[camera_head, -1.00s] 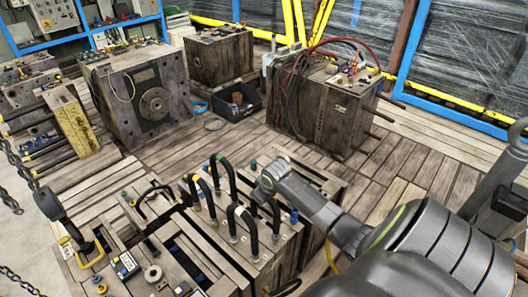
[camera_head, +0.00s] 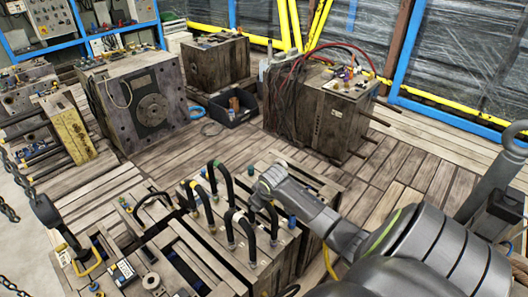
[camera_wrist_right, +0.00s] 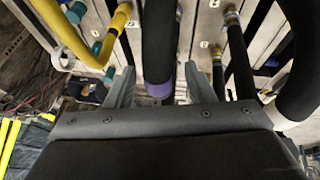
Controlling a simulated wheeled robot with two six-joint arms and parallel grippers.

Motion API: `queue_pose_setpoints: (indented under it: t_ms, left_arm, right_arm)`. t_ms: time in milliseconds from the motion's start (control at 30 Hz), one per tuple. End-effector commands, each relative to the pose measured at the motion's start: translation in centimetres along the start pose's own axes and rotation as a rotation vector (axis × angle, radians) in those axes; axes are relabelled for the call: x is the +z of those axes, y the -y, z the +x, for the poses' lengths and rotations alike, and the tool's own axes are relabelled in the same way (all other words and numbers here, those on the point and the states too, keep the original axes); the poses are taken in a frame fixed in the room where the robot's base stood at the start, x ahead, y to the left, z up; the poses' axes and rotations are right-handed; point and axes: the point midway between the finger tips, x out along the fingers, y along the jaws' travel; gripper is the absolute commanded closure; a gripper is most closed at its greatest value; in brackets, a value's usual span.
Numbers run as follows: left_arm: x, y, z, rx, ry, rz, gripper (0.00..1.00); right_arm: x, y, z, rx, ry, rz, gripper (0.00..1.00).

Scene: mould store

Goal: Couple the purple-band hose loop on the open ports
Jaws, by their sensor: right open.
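The purple-band hose loop (camera_wrist_right: 159,50) is a thick black hose in the right wrist view. Its purple band (camera_wrist_right: 158,88) lies between the fingers of my right gripper (camera_wrist_right: 160,90). The fingers are apart on either side, with gaps visible beside the hose. In the head view my right gripper (camera_head: 258,200) is low over the near mould, beside black hose loops (camera_head: 237,220); the purple band cannot be made out there. Brass port fittings (camera_wrist_right: 232,18) show right of the hose in the wrist view; which ports are open is unclear. My left gripper is not in view.
A yellow-banded loop (camera_head: 205,200) and a green-banded loop (camera_head: 222,175) stand close left of the gripper. Teal caps (camera_wrist_right: 95,48) and a yellow pipe (camera_wrist_right: 65,30) crowd the wrist view's left. A crate (camera_head: 235,115) and other moulds stand behind, with bare plank floor between.

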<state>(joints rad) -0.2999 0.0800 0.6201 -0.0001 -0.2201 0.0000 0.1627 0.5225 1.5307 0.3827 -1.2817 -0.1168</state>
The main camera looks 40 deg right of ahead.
Motion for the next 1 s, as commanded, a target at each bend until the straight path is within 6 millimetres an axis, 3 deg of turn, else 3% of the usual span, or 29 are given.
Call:
queue_pose_setpoints:
  t_ms: [267, 800, 1000]
  left_arm:
    - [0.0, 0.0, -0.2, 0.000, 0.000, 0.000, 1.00]
    - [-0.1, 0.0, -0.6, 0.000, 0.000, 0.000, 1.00]
    - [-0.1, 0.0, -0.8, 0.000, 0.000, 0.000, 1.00]
  right_arm:
    - [-0.1, -0.1, -3.7, 0.004, -0.004, -0.004, 0.51]
    - [-0.1, -0.1, -14.2, 0.003, -0.003, -0.005, 0.51]
    - [-0.1, 0.0, -16.6, 0.002, -0.003, -0.003, 0.51]
